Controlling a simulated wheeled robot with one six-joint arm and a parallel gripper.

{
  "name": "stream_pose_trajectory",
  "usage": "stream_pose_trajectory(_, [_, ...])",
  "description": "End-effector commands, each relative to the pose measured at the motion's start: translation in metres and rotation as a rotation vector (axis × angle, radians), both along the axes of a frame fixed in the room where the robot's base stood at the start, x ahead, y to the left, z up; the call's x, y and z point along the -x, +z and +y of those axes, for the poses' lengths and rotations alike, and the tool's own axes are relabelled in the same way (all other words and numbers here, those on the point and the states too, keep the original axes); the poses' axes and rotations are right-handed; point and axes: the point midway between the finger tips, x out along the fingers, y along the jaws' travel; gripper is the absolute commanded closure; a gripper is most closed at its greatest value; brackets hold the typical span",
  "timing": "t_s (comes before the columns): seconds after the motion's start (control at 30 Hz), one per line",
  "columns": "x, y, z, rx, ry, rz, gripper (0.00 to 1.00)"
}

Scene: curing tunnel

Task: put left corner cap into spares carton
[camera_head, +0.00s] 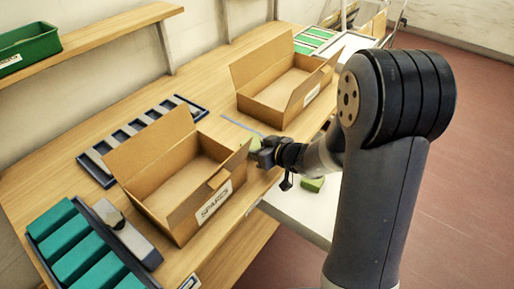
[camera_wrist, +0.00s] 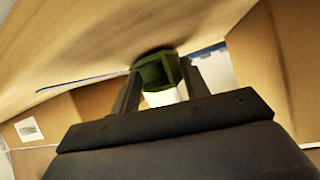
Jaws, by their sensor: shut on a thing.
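My gripper (camera_head: 256,150) is shut on a green corner cap (camera_wrist: 153,72), which shows between the two fingers in the wrist view. In the head view the cap cannot be made out clearly at the fingertips. The spares carton (camera_head: 187,222) is an open cardboard box with raised flaps and a label reading SPARES. It stands on the wooden bench to the left of my gripper, and its visible floor looks empty. My gripper is beside the carton's right end, near a raised flap; its exact height above the bench cannot be told.
A second open carton (camera_head: 258,112) stands behind. A small green piece (camera_head: 313,184) lies on a white surface (camera_head: 293,207) right of my gripper. A blue slotted rack (camera_head: 95,166), teal blocks (camera_head: 78,248) and a grey tool (camera_head: 133,240) surround the spares carton's left side.

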Motion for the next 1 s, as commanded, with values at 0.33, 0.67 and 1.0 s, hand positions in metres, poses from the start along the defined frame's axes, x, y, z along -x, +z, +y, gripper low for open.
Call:
stream_pose_trajectory(0.33, [0.0,-0.0033,0.0001,0.001,0.001,-0.001,0.78])
stream_pose_trajectory(0.67, [0.0001,-0.0024,-0.0002,0.001,0.0,0.001,0.33])
stream_pose_trajectory(1.0, [0.0002,0.001,-0.0002,0.001,0.0,0.002,0.33])
